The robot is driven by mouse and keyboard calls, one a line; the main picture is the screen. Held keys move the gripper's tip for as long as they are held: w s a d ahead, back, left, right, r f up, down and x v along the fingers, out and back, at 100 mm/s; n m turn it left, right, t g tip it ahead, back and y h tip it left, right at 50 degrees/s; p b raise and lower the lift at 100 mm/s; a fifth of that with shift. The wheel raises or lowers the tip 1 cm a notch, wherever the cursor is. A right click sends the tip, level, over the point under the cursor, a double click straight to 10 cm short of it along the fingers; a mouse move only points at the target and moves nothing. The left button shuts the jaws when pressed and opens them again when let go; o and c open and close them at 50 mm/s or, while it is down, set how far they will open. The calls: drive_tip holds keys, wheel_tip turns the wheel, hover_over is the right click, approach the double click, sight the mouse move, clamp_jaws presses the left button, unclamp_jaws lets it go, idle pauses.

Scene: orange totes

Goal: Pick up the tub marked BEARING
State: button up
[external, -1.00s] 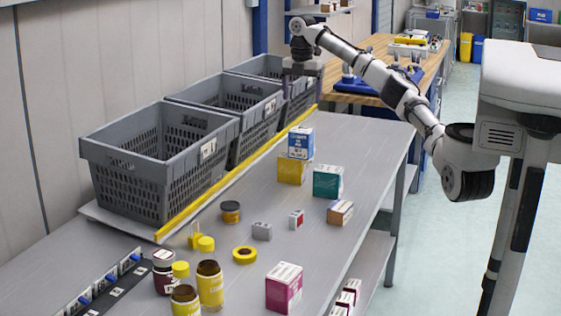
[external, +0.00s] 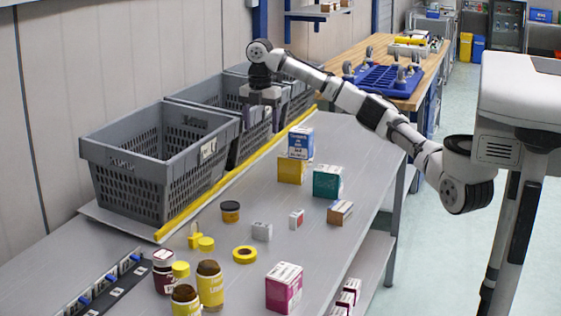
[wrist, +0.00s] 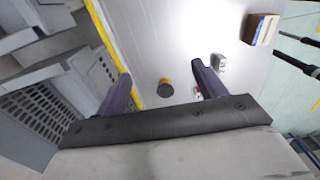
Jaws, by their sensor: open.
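A short round tub (external: 230,211) with a dark lid and a yellow band stands upright on the grey bench, in front of the nearest crate; its lettering is too small to read, so I cannot confirm BEARING. In the wrist view the tub (wrist: 166,90) shows from above, between my fingers but well beyond them. My gripper (external: 261,122) is open and empty, in the air above the crates' bench-side edge, clear of the tub. In the wrist view my gripper (wrist: 161,69) has its two fingers wide apart.
Grey crates (external: 160,180) line the wall behind a yellow strip (external: 225,184). A blue box on a yellow box (external: 291,169), a teal box (external: 327,181) and a small grey box (external: 261,231) stand nearby. Yellow jars (external: 210,287) and a magenta box (external: 284,288) are in front.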

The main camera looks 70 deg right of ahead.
drive_tip(key=w+a+f+b, duration=0.1)
drive_tip(key=a+f, duration=0.2)
drive_tip(key=a, duration=0.5)
drive_tip(key=w+a+f+b, duration=0.1)
drive_tip(key=a+f, duration=0.2)
drive_tip(key=a, duration=0.6)
hover_over(230, 204)
wheel_tip(230, 204, down, 7)
drive_tip(key=shift+s+r, duration=0.1)
drive_tip(key=shift+d+f+p, duration=0.15)
drive_tip(key=shift+f+p, duration=0.85)
drive_tip(key=shift+f, duration=2.25)
drive_tip(key=c, duration=0.9)
drive_tip(key=shift+c, duration=0.3)
drive_tip(key=shift+r, duration=0.2)
